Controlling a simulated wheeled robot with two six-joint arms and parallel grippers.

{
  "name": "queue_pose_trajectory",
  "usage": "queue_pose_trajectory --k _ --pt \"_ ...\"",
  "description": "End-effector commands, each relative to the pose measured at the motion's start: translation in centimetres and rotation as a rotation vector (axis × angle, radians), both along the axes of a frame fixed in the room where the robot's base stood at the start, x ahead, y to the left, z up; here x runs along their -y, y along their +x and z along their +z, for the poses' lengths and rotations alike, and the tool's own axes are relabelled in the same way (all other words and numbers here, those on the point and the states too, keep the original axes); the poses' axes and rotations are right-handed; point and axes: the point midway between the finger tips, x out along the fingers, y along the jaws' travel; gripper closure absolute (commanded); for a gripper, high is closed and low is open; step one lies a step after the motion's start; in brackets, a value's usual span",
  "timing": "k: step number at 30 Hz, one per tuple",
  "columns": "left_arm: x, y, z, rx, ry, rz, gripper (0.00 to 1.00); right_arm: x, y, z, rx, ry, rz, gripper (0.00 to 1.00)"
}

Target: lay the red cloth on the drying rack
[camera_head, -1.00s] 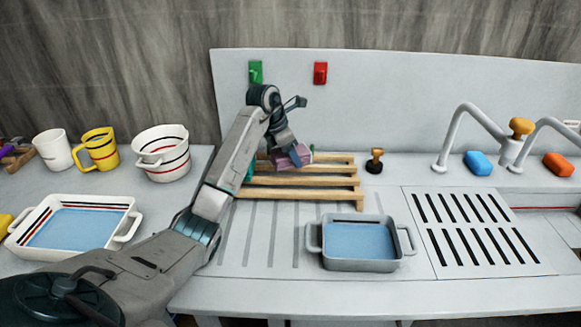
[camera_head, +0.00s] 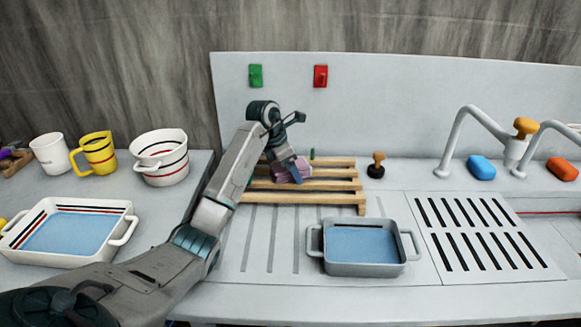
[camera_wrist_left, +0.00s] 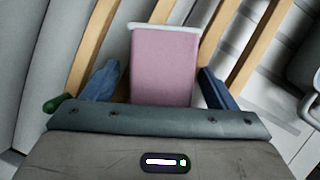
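My left gripper (camera_head: 293,172) is low over the wooden drying rack (camera_head: 340,185). A pink-mauve piece (camera_head: 281,174), possibly the red cloth, is at its fingers on the rack. In the left wrist view the pink piece (camera_wrist_left: 163,68) has a pale far edge and lies between the two blue fingers (camera_wrist_left: 158,85). The fingers are spread, with a gap showing at the left one; whether the right one touches is unclear. Rack slats (camera_wrist_left: 93,45) run beneath. Part of the rack is hidden behind my left arm. No plainly red cloth shows. My right gripper is not in view.
A grey basin (camera_head: 363,244) stands in front of the rack. A white tray (camera_head: 70,232), striped pot (camera_head: 160,158), yellow mug (camera_head: 97,153) and white mug (camera_head: 51,152) stand left. Taps (camera_head: 460,130) rise at right. The slotted drainboard (camera_head: 485,235) is clear.

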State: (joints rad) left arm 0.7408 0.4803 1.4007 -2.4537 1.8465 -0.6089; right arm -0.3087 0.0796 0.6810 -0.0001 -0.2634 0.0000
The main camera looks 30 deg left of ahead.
Motion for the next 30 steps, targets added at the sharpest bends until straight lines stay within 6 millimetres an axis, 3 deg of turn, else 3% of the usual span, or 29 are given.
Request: queue_pose_trajectory --k 11,19,24,30 --pt "-0.1 -0.1 0.8 0.002 0.001 0.000 0.21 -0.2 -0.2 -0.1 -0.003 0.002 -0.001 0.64" --pt "-1.5 -1.8 5.8 0.005 0.003 0.002 0.21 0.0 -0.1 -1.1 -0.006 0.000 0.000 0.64" --pt "-2.2 -3.0 9.7 0.001 0.001 0.002 0.21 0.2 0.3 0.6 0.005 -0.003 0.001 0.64" --pt "-2.6 -3.5 11.3 0.000 0.000 0.001 0.21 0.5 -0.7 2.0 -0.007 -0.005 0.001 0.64"
